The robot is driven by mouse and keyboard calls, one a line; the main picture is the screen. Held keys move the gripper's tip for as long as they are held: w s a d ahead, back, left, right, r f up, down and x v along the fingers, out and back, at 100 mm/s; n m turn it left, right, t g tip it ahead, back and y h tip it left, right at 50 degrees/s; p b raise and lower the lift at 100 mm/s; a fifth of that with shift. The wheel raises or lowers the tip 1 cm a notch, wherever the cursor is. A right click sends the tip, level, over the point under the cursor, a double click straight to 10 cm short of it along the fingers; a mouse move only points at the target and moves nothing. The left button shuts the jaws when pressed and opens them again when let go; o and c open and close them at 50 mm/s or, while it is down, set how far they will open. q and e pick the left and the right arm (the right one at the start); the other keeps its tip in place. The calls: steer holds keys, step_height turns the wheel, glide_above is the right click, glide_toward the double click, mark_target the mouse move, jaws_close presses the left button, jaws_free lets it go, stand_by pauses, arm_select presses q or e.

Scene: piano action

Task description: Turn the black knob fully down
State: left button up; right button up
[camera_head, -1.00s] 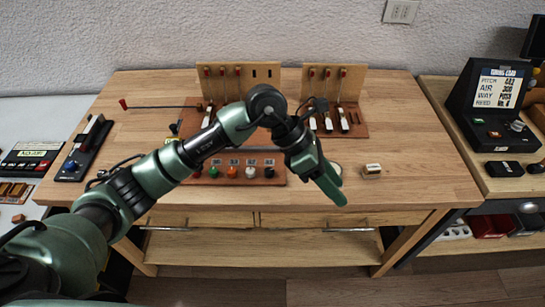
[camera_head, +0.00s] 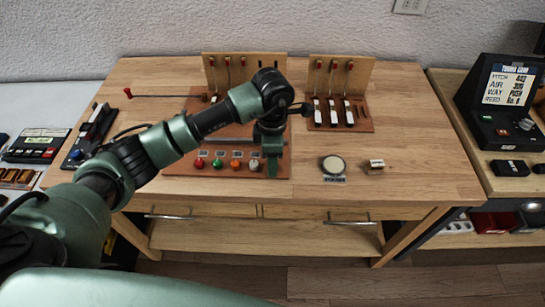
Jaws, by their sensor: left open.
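The knob panel (camera_head: 222,173) is a reddish-brown board near the front of the table, with a row of red, green, orange and white knobs in the head view. The black knob at its right end is hidden behind my left gripper (camera_head: 272,168). That gripper is open and points straight down over the right end of the panel. I cannot tell whether its fingers are around the black knob, touching it or just above it. My right gripper is not in view.
Two upright wooden boards with levers and keys stand behind, one at left (camera_head: 214,73) and one at right (camera_head: 341,75). A round cream button (camera_head: 333,165) and a small block (camera_head: 374,167) lie right of the panel. The table front there is clear.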

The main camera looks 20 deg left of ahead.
arm_select(q)
steer(key=shift+f, duration=0.2)
jaws_close()
steer(key=shift+n+b, duration=0.3)
steer(key=shift+n, duration=0.1)
steer(key=shift+n+b, duration=0.6)
steer(key=shift+n, duration=0.4)
steer(key=n+b, duration=0.1)
steer(key=n, duration=0.2)
steer(key=shift+n+b, duration=0.3)
steer(key=shift+n, duration=0.1)
steer(key=n+b, duration=0.1)
steer(key=n, duration=0.2)
steer(key=shift+w+r+n+b, duration=0.1)
steer(key=shift+n+b, duration=0.4)
steer(key=shift+n, duration=1.2)
